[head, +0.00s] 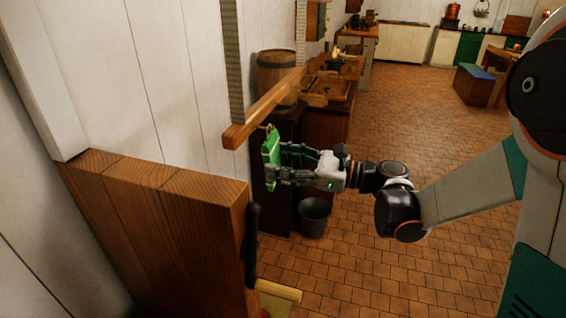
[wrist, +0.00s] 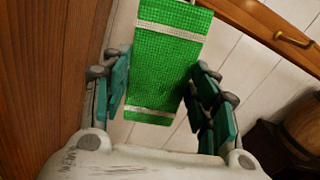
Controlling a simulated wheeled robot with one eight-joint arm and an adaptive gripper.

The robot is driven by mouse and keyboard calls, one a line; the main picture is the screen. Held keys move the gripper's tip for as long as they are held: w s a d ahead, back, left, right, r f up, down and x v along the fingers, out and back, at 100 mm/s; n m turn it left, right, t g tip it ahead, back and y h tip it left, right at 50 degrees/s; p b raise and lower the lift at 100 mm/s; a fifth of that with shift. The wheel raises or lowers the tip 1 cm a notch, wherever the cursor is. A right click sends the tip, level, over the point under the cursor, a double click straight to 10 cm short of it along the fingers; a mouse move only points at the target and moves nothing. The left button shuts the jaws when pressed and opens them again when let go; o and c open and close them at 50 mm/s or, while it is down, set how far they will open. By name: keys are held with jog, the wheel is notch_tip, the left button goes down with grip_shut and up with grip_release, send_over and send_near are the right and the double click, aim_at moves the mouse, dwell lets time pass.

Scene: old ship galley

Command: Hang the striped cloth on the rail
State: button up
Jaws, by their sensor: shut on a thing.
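The striped cloth (head: 270,146) is bright green with white bands. It also fills the upper middle of the wrist view (wrist: 168,60), hanging flat between my fingers. My gripper (head: 279,165) is shut on the cloth, with teal finger pads on either side of it; in the wrist view the gripper (wrist: 160,85) shows gaps beside the cloth. The wooden rail (head: 268,104) runs along the white wall, just above the cloth. In the wrist view the rail (wrist: 258,22) passes at the upper right, close to the cloth's top edge. Whether they touch is unclear.
A brass hook (wrist: 293,38) is on the rail. A wooden partition (head: 155,220) stands at the left front. Beyond the cloth are a barrel (head: 277,75), a dark cabinet (head: 325,140) and a grey bucket (head: 314,216). The tiled floor (head: 410,120) is open to the right.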

jog(key=o, duration=1.2)
jog(key=shift+c, duration=0.2)
